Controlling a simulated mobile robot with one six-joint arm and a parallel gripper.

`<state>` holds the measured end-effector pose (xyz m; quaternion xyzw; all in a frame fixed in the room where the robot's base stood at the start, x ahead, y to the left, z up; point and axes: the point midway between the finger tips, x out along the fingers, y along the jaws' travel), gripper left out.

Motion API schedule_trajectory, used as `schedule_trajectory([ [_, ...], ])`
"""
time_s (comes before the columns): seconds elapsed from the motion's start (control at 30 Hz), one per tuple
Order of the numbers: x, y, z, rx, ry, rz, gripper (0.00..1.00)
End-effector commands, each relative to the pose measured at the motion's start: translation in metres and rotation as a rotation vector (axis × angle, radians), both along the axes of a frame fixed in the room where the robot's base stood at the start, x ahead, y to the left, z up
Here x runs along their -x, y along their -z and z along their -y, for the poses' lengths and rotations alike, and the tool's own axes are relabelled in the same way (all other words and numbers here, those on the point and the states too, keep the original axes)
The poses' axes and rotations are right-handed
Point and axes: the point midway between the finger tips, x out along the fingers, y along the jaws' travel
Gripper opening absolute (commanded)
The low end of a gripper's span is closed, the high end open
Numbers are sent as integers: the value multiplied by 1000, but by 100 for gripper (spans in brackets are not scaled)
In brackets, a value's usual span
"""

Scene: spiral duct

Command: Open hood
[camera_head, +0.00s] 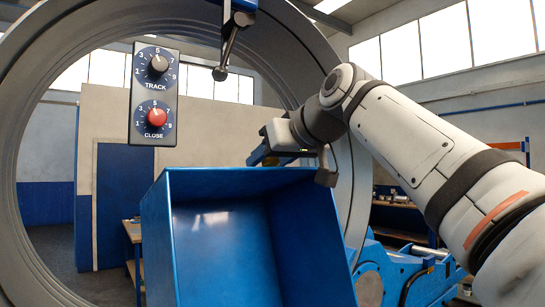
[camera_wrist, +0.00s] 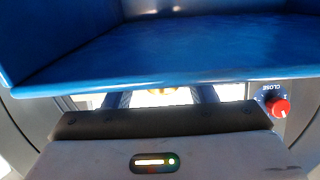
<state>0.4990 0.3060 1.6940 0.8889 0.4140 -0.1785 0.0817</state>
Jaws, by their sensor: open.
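The blue hood (camera_head: 225,235), a large open-fronted box, fills the lower middle of the head view. In the wrist view the blue hood (camera_wrist: 170,60) spans the top, upside down, with its edge close beyond my gripper. My gripper (camera_head: 268,156) is at the hood's upper rear edge in the head view; its fingertips are partly hidden there. In the wrist view two dark fingers of my gripper (camera_wrist: 160,96) stand apart, with a pale gap and an orange mark between them. I cannot tell whether they touch the hood.
A control panel (camera_head: 153,95) with a TRACK knob and a red CLOSE knob (camera_head: 156,117) hangs left of the hood. A large grey ring (camera_head: 25,240) surrounds the area. A dark rod with a ball end (camera_head: 220,73) hangs above. Blue machinery (camera_head: 405,275) stands at lower right.

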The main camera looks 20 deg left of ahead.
Motion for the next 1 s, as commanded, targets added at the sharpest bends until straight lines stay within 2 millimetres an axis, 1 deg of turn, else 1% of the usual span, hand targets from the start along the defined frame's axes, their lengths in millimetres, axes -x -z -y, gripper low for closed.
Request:
schedule_trajectory([
  [0.3,-3,1,-1,0,3,2,51],
  [0.9,-3,1,0,0,4,1,2],
  [0.93,-3,1,0,0,4,1,0],
  [1.0,-3,1,0,0,4,1,0],
])
